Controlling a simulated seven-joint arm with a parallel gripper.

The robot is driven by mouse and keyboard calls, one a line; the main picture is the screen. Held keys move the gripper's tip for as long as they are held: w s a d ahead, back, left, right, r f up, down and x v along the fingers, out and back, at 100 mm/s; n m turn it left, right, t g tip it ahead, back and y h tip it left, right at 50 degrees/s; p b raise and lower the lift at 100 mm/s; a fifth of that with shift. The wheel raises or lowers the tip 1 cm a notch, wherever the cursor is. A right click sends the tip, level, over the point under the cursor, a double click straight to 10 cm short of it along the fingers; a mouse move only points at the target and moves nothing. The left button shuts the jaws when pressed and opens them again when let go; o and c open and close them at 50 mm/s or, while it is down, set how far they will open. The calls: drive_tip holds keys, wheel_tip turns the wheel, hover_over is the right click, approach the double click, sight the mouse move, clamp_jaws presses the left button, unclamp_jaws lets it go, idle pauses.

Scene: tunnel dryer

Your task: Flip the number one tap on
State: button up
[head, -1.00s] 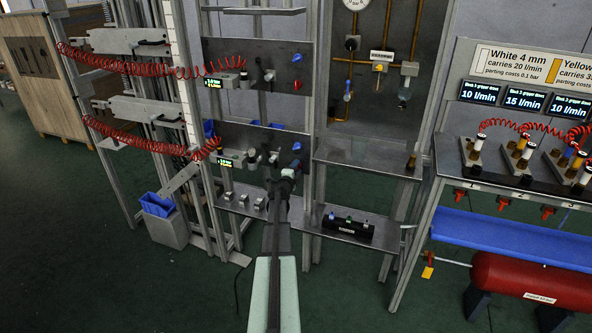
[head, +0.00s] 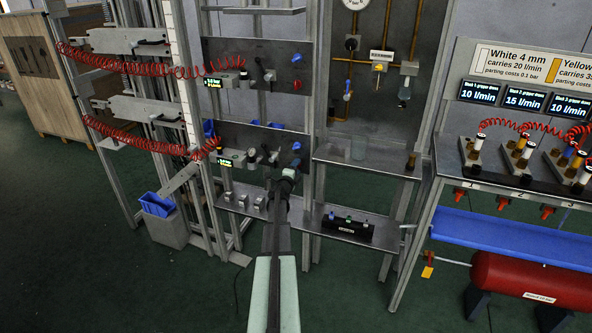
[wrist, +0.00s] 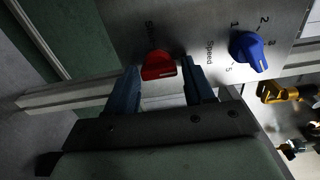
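A row of red taps hangs under the front edge of the bench at the right in the head view. The leftmost tap (head: 459,194) hangs below the mark 1; its handle is too small to read. My gripper (head: 286,172) is far to the left of it, in front of the lower grey panel (head: 230,134). In the wrist view my gripper (wrist: 159,68) is open, its fingers on either side of a red knob (wrist: 158,65) on a metal panel. Gaps show between knob and fingers. A blue Speed knob (wrist: 247,51) sits to the right.
Red coiled hoses (head: 120,139) run to the panels at left. A black block (head: 347,228) lies on the low shelf below my gripper. A blue tray (head: 500,240) and red tank (head: 530,283) are under the right bench. Dark green floor is open in front.

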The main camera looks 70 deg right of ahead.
drive_tip(key=shift+o, duration=1)
drive_tip(key=a, duration=1.4)
drive_tip(key=shift+d, duration=0.1)
